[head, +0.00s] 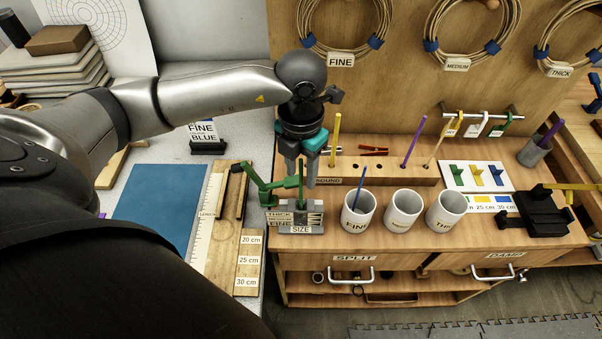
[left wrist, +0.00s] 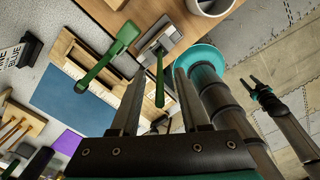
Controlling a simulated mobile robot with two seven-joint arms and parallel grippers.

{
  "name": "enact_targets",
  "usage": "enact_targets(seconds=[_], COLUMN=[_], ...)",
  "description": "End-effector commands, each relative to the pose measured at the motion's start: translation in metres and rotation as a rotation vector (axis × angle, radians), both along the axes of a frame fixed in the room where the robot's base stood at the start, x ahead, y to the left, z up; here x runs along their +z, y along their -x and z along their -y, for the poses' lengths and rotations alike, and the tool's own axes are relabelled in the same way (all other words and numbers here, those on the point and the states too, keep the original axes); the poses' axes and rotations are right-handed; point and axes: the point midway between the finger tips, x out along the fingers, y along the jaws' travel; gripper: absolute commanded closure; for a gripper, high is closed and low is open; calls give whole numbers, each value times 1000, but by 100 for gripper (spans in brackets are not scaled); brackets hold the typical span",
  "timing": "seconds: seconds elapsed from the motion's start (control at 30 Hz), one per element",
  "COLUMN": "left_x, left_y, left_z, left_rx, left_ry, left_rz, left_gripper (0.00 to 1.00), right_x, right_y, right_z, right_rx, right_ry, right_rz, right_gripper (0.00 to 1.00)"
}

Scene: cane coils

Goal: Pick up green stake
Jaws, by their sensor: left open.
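The green stake (head: 301,182) stands upright in the grey gauge block (head: 300,229) labelled SIZE, at the front left of the wooden bench. My left gripper (head: 300,172) is above the block, pointing down, with its fingers around the upper part of the stake. In the left wrist view the stake (left wrist: 160,88) shows between the two open fingers (left wrist: 160,78). I cannot tell whether either finger touches it. My right gripper (left wrist: 258,82) seems to show small at the right of the left wrist view, over the floor; its jaws are too small to judge.
A green lever tool (head: 254,182) leans close to the left of my left gripper. White mugs stand to the right, the first (head: 358,216) holding a blue stake (head: 359,186). Behind is a wooden rack (head: 385,171) with upright stakes. A blue mat (head: 158,207) lies left.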

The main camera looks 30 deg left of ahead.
Motion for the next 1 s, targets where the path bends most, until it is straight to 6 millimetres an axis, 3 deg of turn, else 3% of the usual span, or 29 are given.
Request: enact_targets(seconds=[0.23, 0.63, 1.0], left_x=[-2, -2, -2], left_y=[0, 0, 0], left_z=[0, 0, 0], left_rx=[-1, -1, 0], left_ry=[0, 0, 0], left_rz=[1, 1, 1], left_gripper=[54, 100, 100], right_x=[0, 0, 0], right_y=[0, 0, 0], right_z=[0, 0, 0], right_rx=[0, 0, 0], right_ry=[0, 0, 0], right_rz=[0, 0, 0], right_gripper=[50, 50, 50])
